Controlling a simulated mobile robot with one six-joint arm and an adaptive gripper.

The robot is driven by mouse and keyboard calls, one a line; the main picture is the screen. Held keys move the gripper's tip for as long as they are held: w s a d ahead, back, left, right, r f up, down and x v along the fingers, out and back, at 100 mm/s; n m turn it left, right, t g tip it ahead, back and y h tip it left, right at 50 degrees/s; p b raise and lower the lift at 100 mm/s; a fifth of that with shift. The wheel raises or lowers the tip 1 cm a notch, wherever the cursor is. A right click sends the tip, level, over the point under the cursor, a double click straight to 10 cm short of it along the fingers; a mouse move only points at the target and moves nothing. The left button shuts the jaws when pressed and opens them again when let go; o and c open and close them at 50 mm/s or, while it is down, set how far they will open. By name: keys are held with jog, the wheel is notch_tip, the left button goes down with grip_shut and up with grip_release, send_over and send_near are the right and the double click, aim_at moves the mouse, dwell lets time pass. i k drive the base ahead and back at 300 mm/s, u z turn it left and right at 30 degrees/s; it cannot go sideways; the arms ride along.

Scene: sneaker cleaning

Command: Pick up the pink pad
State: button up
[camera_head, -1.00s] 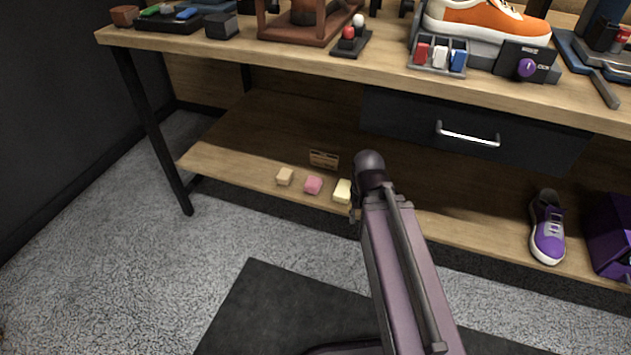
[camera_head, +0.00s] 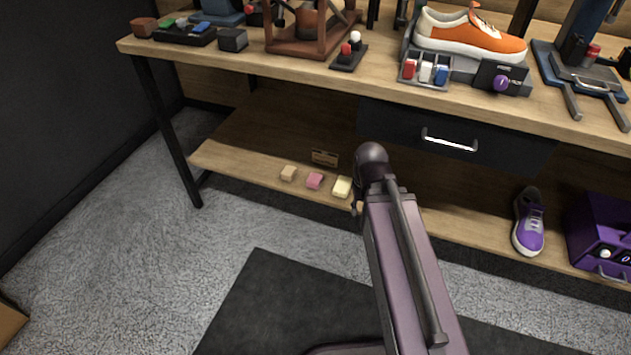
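The pink pad (camera_head: 315,181) lies on the front edge of the low wooden shelf (camera_head: 240,166) under the workbench. A tan pad (camera_head: 288,173) lies to its left and a pale yellow pad (camera_head: 342,187) to its right, each apart from it. A small brown sign (camera_head: 325,158) stands behind them. My arm reaches up from the bottom of the picture, and its dark rounded joint is just right of the yellow pad. My gripper is hidden behind the arm or too small to make out, so its fingers cannot be seen.
On the bench top (camera_head: 270,60) stand an orange sneaker (camera_head: 470,36), a block holder (camera_head: 426,74) and other tools. A closed drawer (camera_head: 450,140) hangs above the shelf. A purple sneaker (camera_head: 528,225) and purple box (camera_head: 600,235) sit at the shelf's right. A bench leg (camera_head: 168,130) stands left.

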aim_at(314, 181)
jog(key=k, duration=1.3)
jog(key=z, duration=0.25)
jog(key=i, duration=0.85)
jog(key=u, duration=0.25)
